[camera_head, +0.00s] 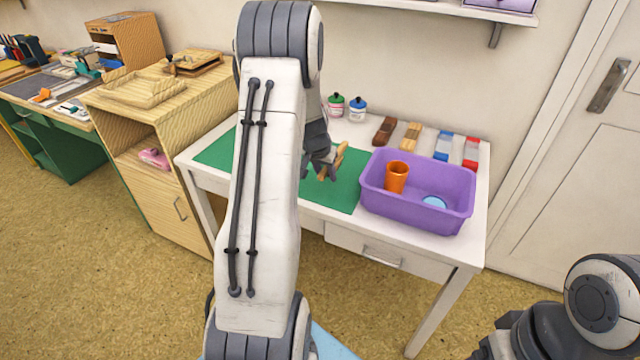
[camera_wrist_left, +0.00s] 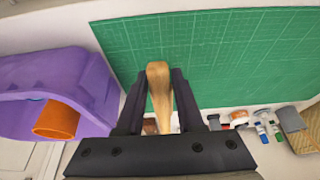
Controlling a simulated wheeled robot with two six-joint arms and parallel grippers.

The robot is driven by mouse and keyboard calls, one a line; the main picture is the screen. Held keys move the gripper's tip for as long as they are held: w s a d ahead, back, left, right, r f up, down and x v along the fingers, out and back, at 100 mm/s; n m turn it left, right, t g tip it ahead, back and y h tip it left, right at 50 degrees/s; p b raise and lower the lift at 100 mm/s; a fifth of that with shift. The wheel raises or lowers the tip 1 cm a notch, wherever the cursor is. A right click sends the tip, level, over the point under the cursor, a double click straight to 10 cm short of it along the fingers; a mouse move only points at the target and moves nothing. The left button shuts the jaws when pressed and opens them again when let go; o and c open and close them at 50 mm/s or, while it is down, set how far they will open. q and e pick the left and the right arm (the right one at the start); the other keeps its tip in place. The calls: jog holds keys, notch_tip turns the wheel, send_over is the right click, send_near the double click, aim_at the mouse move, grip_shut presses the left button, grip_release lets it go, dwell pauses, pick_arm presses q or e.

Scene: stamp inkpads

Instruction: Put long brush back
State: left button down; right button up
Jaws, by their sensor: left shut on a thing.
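My left gripper (camera_head: 322,172) is shut on a tan wooden handle, apparently the long brush (camera_head: 341,156), over the green mat. In the left wrist view the rounded handle end of the long brush (camera_wrist_left: 158,82) stands up between the two dark fingers of my left gripper (camera_wrist_left: 159,100). Its other end is hidden. An orange cup (camera_head: 396,177) stands in the purple tub (camera_head: 455,218), to the right of my left gripper. The cup also shows in the left wrist view (camera_wrist_left: 57,121). My right gripper is out of view.
The green cutting mat (camera_head: 342,190) covers part of the white table. Two small jars (camera_head: 357,108) stand at the back. Brown, tan, blue and red blocks (camera_head: 409,135) line the wall side. A light-blue disc (camera_head: 434,201) lies in the tub. A wooden cabinet (camera_head: 160,185) stands left.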

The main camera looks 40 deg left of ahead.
aim_at(322, 188)
pick_arm(q)
jog(key=a+f, duration=0.1)
jog(key=w+a, duration=0.1)
jog(key=a, duration=0.1)
jog(key=shift+f, duration=2.4)
jog(key=shift+f+b, duration=0.1)
jog(key=shift+b, duration=0.3)
jog(key=shift+f, duration=0.15)
jog(key=c, duration=0.5)
grip_release()
jog(key=shift+c, duration=0.2)
